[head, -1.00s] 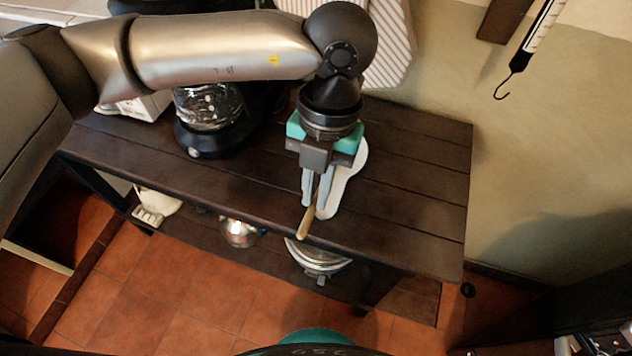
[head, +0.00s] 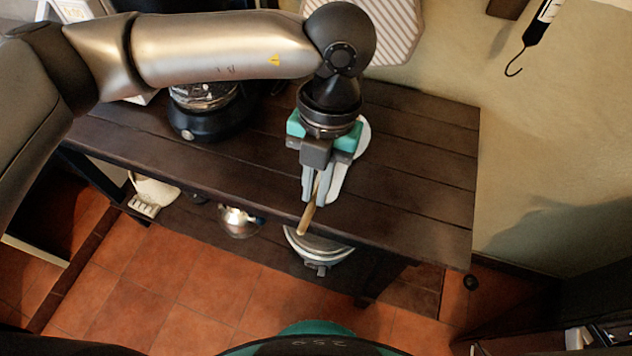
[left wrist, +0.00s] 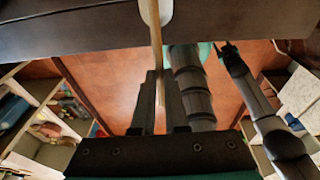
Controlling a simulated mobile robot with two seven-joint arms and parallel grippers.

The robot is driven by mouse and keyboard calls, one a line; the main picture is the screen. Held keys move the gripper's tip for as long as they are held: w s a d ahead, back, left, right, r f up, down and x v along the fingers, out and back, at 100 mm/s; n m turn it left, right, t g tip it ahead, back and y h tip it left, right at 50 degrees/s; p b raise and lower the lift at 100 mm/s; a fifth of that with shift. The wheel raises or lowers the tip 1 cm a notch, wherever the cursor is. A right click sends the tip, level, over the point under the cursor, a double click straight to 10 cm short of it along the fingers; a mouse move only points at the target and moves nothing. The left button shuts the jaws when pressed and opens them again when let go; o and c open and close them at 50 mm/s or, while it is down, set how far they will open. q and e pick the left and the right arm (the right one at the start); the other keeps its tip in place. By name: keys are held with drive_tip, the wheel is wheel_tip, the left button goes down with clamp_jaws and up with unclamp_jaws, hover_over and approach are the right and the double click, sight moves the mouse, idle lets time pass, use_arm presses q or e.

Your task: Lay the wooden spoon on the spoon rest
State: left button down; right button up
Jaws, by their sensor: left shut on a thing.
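My left gripper (head: 319,188) points down over the front part of the dark wooden table. It is shut on the wooden spoon (head: 307,220), whose tan handle sticks out below the fingers towards the front edge. The spoon's bowl is hidden. The white spoon rest (head: 363,137) lies on the table behind and right of the gripper, partly covered by it. In the left wrist view the spoon (left wrist: 156,42) runs up from between the fingers past the rounded white end of the rest (left wrist: 150,12). Whether spoon and rest touch, I cannot tell. My right gripper (left wrist: 228,48) is small and dark there.
A coffee maker (head: 209,110) stands on the table left of the gripper. A striped board (head: 385,30) leans at the back. The right part of the table top (head: 425,170) is clear. Metal pots (head: 238,221) sit on the lower shelf. A hook scale (head: 530,40) hangs on the wall.

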use_arm(q)
drive_tip(key=shift+f+b, duration=0.45)
drive_tip(key=c, duration=0.9)
unclamp_jaws()
drive_tip(key=shift+o, duration=0.2)
drive_tip(key=shift+r, duration=0.1)
drive_tip(key=shift+r+p, duration=2.5)
drive_tip(key=shift+r, duration=1.45)
